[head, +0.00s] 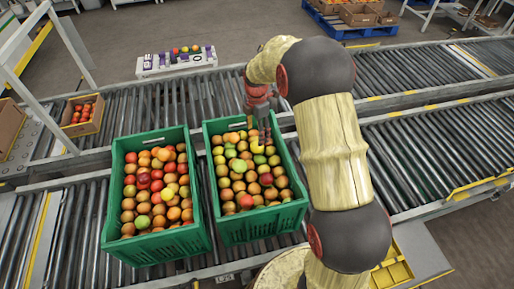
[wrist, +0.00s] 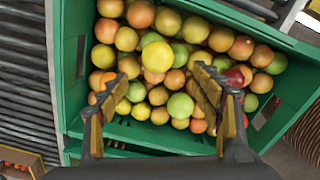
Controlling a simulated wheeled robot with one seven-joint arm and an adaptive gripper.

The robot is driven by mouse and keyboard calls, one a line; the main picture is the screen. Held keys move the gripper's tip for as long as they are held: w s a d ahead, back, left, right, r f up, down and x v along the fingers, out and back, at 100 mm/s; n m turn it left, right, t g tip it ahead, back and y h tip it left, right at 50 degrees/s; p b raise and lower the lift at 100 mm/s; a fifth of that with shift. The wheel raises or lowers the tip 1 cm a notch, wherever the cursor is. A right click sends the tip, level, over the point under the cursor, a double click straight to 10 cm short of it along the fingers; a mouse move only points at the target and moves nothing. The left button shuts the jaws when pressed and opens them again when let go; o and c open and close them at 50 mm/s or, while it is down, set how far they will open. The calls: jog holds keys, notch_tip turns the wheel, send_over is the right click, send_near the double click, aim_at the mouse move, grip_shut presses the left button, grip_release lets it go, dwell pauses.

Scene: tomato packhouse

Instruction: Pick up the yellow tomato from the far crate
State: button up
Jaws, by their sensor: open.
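A yellow tomato (wrist: 157,56) lies on top of the heap in the right-hand green crate (head: 296,185), whose wall also shows in the wrist view (wrist: 72,70). It is paler and brighter than the orange, red and green tomatoes around it. In the head view a yellow tomato (head: 257,147) shows just below the fingers, near the crate's far end. My gripper (wrist: 160,76) is open and empty above the heap. In the wrist view the yellow tomato appears between and just beyond its fingertips. In the head view my gripper (head: 262,134) hangs over the far part of this crate.
A second green crate (head: 109,200) full of tomatoes stands close on the left. Both stand on a roller conveyor (head: 50,225). A small cardboard box of tomatoes (head: 83,127) and a white tray with several items (head: 175,67) stand farther back. The crate walls rise around the heap.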

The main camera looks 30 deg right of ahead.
aim_at(257, 147)
jog(key=shift+n, duration=0.3)
jog(key=f, duration=0.2)
jog(key=f+b, duration=0.1)
jog(key=f, duration=0.1)
jog(key=shift+w+d, duration=0.2)
jog(key=shift+d, duration=0.05)
jog(key=shift+w+d+f+b, duration=0.15)
jog(key=shift+f+b, duration=1.15)
jog(key=shift+f, duration=1.45)
jog(key=shift+r, duration=0.1)
jog(key=shift+c, duration=0.8)
jog(key=c, duration=0.7)
jog(key=shift+c, duration=0.2)
